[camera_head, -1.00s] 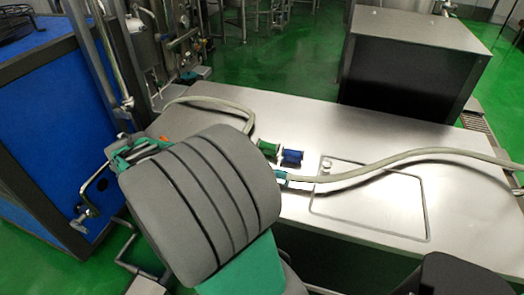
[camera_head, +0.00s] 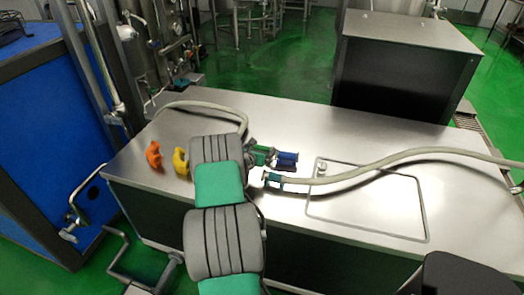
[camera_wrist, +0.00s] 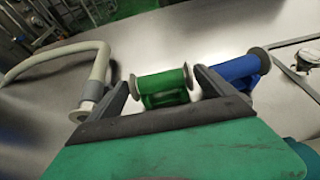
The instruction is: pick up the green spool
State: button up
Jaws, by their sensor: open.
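The green spool (camera_head: 262,155) lies on the metal table, right beside the end of my arm in the head view. In the wrist view the green spool (camera_wrist: 164,84) lies on its side, with pale flanges at its ends. My gripper (camera_wrist: 165,80) is open, one dark finger on each side of the green spool. The spool shows between the fingers, just beyond the palm; whether the fingers touch it I cannot tell. In the head view my wrist hides most of the gripper.
A blue spool (camera_head: 287,158) lies just right of the green one, close to the right finger; it also shows in the wrist view (camera_wrist: 232,70). A hose (camera_head: 390,163) crosses the right side. Orange (camera_head: 154,155) and yellow (camera_head: 181,160) objects stand left.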

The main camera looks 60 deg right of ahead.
jog(key=shift+d, duration=0.15)
jog(key=c, duration=1.2)
jog(key=shift+c, duration=0.7)
jog(key=shift+r, duration=0.15)
